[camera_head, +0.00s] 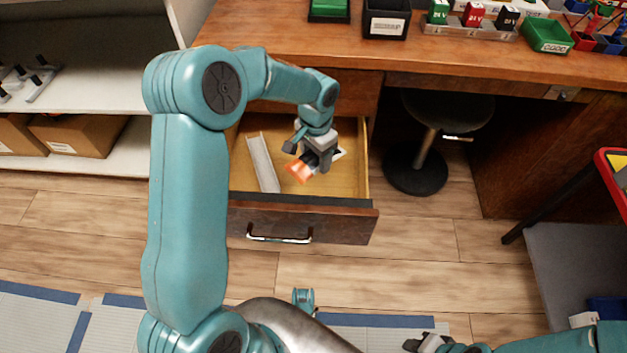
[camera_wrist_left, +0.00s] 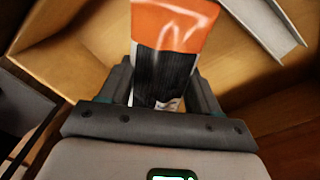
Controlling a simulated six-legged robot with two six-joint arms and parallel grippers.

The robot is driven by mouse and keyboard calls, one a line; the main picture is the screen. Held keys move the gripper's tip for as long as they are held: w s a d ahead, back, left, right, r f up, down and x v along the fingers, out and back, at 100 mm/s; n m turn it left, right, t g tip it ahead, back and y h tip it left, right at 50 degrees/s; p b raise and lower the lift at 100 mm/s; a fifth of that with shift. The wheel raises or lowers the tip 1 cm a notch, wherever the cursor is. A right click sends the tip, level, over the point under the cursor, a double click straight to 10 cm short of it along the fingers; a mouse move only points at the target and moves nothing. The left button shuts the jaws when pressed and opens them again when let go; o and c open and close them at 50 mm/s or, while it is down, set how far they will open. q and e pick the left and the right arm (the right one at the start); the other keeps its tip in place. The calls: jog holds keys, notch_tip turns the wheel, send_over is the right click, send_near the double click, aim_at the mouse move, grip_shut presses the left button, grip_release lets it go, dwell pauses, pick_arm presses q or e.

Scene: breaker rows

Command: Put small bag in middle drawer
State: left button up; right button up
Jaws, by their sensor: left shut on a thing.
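An open drawer (camera_head: 356,178) of a wooden desk is pulled out, its dark front with a metal handle facing me. My left gripper (camera_head: 310,160) is inside or just over the drawer opening, shut on a small orange and black bag (camera_head: 299,170). The bag also fills the top middle of the left wrist view (camera_wrist_left: 172,45), between the fingers, with the drawer's wood behind it. I cannot tell whether the bag touches the drawer bottom. My right gripper (camera_head: 428,343) is low at the bottom edge, away from the desk; its fingers are too small to judge.
A grey metal strip (camera_head: 262,163) lies in the drawer's left part. The desktop (camera_head: 300,45) carries bins and colored breakers. A round stool (camera_head: 415,172) stands right of the drawer. A white shelf (camera_head: 90,163) with boxes is at left.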

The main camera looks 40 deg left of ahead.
aim_at(316, 185)
pick_arm(q)
notch_tip(316, 185, down, 10)
jog(key=b, duration=0.2)
jog(key=shift+r+b, duration=0.25)
jog(key=shift+b, duration=0.1)
jog(key=shift+r, duration=0.15)
jog(key=o, duration=1.1)
jog(key=shift+f, duration=0.2)
jog(key=shift+r, duration=0.3)
notch_tip(316, 185, up, 12)
jog(key=p, duration=0.4)
jog(key=shift+f+p, duration=0.1)
jog(key=shift+p, duration=0.3)
